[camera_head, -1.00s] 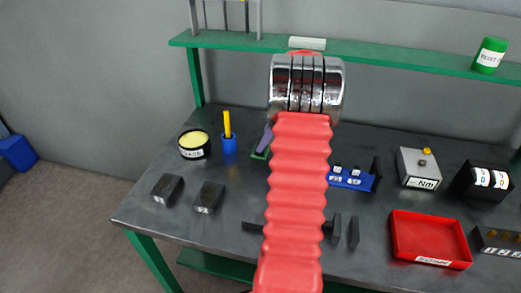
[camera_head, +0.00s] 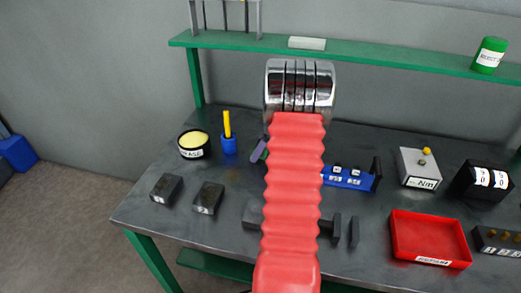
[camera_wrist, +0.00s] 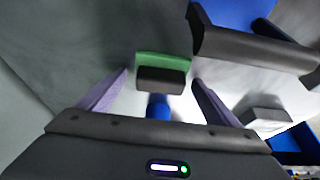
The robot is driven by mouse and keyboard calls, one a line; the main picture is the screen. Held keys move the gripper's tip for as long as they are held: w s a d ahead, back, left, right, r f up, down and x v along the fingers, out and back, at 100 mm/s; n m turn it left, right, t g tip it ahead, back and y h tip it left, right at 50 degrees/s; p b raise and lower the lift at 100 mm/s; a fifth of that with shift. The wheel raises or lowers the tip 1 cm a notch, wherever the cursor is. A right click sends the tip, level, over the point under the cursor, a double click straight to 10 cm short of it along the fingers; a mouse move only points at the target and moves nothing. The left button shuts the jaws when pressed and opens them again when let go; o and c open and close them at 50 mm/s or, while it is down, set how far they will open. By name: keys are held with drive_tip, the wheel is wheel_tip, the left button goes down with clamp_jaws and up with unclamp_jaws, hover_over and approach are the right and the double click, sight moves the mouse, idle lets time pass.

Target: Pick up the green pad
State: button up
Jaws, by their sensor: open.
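The green pad (camera_wrist: 163,62) shows in the wrist view, just ahead of my fingertips and roughly centred between them. A dark block (camera_wrist: 161,80) sits against its near side, with a blue piece (camera_wrist: 158,106) nearer to me. My gripper (camera_wrist: 160,77) is open, its two purple fingers spread to either side of the dark block. I cannot tell whether either finger touches anything. In the head view my red arm hides most of the gripper and the pad; only a bit of a purple finger shows left of the arm.
A blue holder (camera_head: 349,178) stands right of my arm, with a red tray (camera_head: 430,238) at front right. A yellow-topped tin (camera_head: 194,144), a blue cup (camera_head: 229,145) and two dark blocks (camera_head: 208,198) stand on the left. The green shelf (camera_head: 400,58) runs along the back.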

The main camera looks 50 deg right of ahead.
drive_tip(key=shift+c, duration=0.3)
drive_tip(key=c, duration=1.1)
